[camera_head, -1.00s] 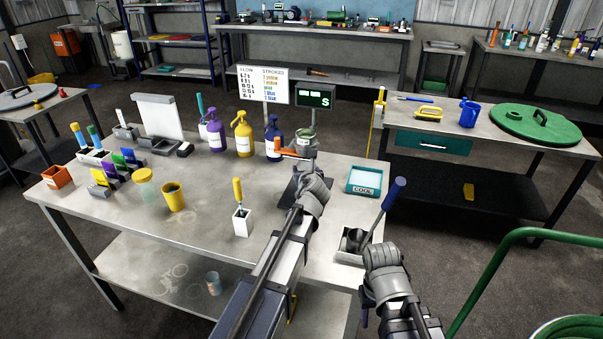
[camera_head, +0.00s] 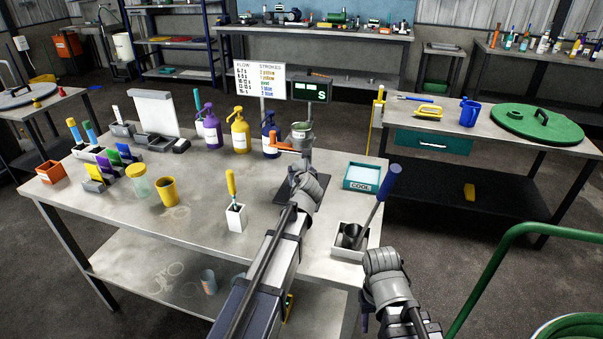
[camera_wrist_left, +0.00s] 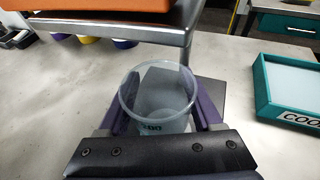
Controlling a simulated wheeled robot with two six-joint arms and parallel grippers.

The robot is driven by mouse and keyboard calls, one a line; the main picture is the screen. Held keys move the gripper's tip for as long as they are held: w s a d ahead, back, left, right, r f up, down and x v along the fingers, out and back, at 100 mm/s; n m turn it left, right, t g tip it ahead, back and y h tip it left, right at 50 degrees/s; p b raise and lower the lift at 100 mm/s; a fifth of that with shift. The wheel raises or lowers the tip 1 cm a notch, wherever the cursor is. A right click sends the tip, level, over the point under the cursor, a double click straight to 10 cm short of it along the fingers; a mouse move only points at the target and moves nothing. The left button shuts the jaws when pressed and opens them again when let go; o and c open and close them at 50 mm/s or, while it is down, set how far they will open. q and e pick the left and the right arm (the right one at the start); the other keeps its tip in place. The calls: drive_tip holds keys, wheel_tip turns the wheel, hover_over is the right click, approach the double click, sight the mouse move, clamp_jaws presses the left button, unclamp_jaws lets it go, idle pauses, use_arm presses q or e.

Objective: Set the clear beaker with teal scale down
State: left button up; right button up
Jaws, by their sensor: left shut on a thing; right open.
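The clear beaker with teal scale (camera_wrist_left: 158,98) is between the fingers of my left gripper (camera_wrist_left: 160,118) in the left wrist view, upright, with its open rim facing the camera and teal marks on its near side. My left gripper (camera_head: 300,172) is shut on it, near the dark base plate (camera_head: 292,190) of the disperser column. The hand hides the beaker in the head view, and I cannot tell whether its bottom touches the plate. My right gripper (camera_head: 378,258) is open and empty, at the table's front right edge.
The column's orange part (camera_head: 284,148) and metal cup (camera_head: 302,131) stand just beyond my left gripper. A teal COOL tray (camera_head: 376,178) is to the right. A white box (camera_head: 341,252) with a dark cup and blue-handled tool stands nearer.

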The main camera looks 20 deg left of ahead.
use_arm(q)
drive_tip(key=shift+f, duration=0.1)
drive_tip(key=shift+f, duration=0.15)
drive_tip(key=o, duration=1.5)
drive_tip(key=shift+c, duration=0.2)
drive_tip(key=shift+r, duration=0.25)
drive_tip(key=p+v, duration=0.4)
drive_tip(key=v, duration=0.8)
